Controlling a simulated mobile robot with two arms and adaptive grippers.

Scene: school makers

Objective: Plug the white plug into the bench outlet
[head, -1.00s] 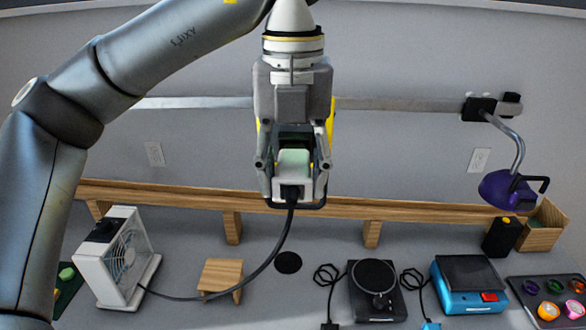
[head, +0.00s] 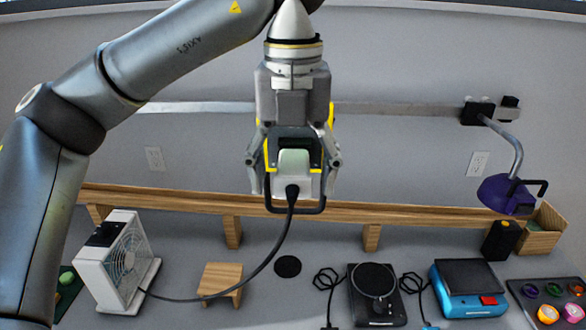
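My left gripper (head: 294,178) hangs at the middle of the head view, seen from behind, with its fingers spread on either side of the white plug (head: 293,163). Gaps show between the fingers and the plug. The plug is in front of a black housing with yellow edges (head: 316,152) and a dark loop below, seemingly the bench outlet. The gripper and plug hide most of it. The plug's prongs are hidden, so I cannot tell how deep it sits. Its black cord (head: 270,257) runs down to the white fan (head: 118,262). My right gripper is not in view.
A wooden ledge (head: 400,210) crosses behind the bench. A small wooden stand (head: 220,278), black turntable (head: 375,292), blue device (head: 468,286) and tray (head: 518,290) sit on the bench. A purple lamp (head: 507,194) hangs at right.

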